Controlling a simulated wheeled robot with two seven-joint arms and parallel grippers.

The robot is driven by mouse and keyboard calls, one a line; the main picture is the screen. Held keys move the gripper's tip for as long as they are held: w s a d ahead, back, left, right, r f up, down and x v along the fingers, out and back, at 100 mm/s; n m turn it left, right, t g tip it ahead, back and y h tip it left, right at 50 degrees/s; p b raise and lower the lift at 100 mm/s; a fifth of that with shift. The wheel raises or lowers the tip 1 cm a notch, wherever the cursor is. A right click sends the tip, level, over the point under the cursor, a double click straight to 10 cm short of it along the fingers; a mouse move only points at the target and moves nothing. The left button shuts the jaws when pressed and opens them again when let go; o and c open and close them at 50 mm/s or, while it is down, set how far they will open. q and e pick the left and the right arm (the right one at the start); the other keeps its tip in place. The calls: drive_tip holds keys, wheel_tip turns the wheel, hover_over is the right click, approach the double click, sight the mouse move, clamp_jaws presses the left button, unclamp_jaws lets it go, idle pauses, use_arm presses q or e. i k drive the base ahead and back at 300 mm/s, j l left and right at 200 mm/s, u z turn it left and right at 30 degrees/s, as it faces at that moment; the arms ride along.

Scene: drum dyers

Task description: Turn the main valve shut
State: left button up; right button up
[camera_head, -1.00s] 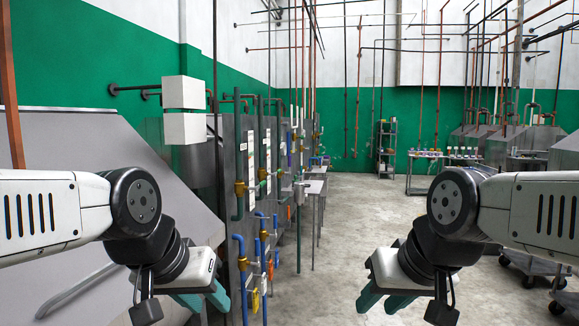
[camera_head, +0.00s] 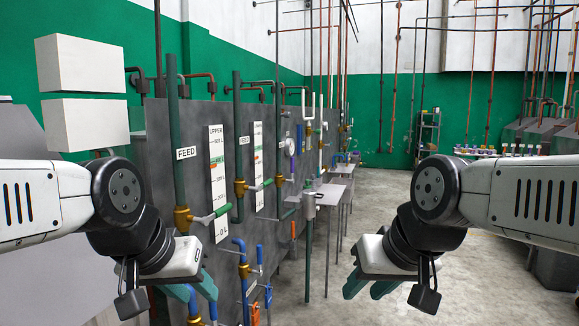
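A green FEED pipe (camera_head: 183,140) on the grey panel carries a brass valve (camera_head: 182,218) with a lever handle (camera_head: 212,214) that sticks out to the right, grey with a green end. A second FEED pipe further back has a similar brass valve (camera_head: 240,187) and lever (camera_head: 262,185). Which valve is the main one, I cannot tell. My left gripper (camera_head: 203,297) is open and empty, below and in front of the nearer valve, touching nothing I can see. My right gripper (camera_head: 363,292) is open and empty over the floor, right of the panel.
Blue pipes (camera_head: 242,285) with brass fittings stand low by the panel. White level scales (camera_head: 218,180) hang beside the FEED pipes. A small grey table (camera_head: 328,194) stands further along. The concrete floor (camera_head: 380,220) to the right is open; shelves (camera_head: 428,135) stand at the back.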

sight(292, 158)
drive_tip(key=i+l+u, duration=0.3)
drive_tip(key=i+l, duration=1.05)
drive_tip(key=i+l+u, duration=0.25)
drive_tip(key=i+l, duration=0.3)
drive_tip(key=i, duration=0.15)
drive_tip(key=i+l+u, duration=0.25)
drive_tip(key=i+l, duration=0.45)
